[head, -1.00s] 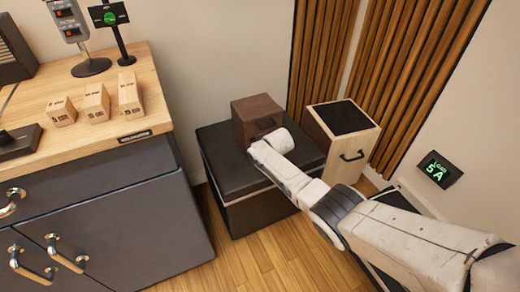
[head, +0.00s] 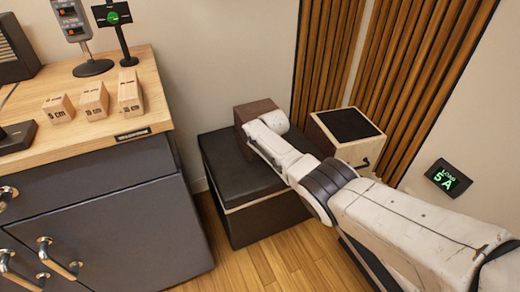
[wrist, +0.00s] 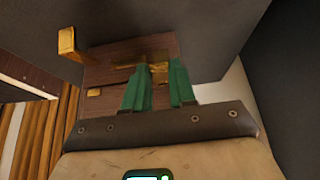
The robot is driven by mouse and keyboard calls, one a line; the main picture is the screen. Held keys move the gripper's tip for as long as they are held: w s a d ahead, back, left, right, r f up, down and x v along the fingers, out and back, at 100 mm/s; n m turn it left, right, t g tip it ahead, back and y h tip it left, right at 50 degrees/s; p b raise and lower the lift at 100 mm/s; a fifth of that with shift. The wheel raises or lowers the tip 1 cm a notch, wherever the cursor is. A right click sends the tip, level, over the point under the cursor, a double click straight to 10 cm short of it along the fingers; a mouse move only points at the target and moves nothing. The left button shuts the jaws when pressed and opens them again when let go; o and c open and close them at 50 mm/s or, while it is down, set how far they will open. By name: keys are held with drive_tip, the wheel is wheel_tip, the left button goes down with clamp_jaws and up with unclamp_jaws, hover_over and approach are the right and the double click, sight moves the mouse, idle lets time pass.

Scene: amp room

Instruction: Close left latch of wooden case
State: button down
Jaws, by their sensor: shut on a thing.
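The wooden case (head: 258,107) is a small dark-brown box on the black-topped box in the head view. My white arm covers most of its front there and hides my fingers. In the wrist view, the case's brown face (wrist: 100,75) carries brass fittings. My gripper (wrist: 160,72), with green fingers, is at this face, closed on a small brass latch (wrist: 158,68) that is partly hidden by the fingers. Another brass piece (wrist: 68,42) sticks out at the upper left. I cannot tell how far the held latch is turned.
The black-topped box (head: 250,165) bears the case. A light wooden box with a black top (head: 350,124) stands close on the right. A grey cabinet with a wooden top (head: 150,100) is on the left, with bare floor between. Slatted panels and the wall lie behind.

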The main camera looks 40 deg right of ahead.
drive_tip(key=c, duration=0.9)
unclamp_jaws()
drive_tip(key=p+v, duration=0.7)
drive_tip(key=v, duration=0.3)
drive_tip(key=shift+s+r+p, duration=0.15)
drive_tip(key=shift+r+p, duration=0.15)
drive_tip(key=shift+a, duration=0.1)
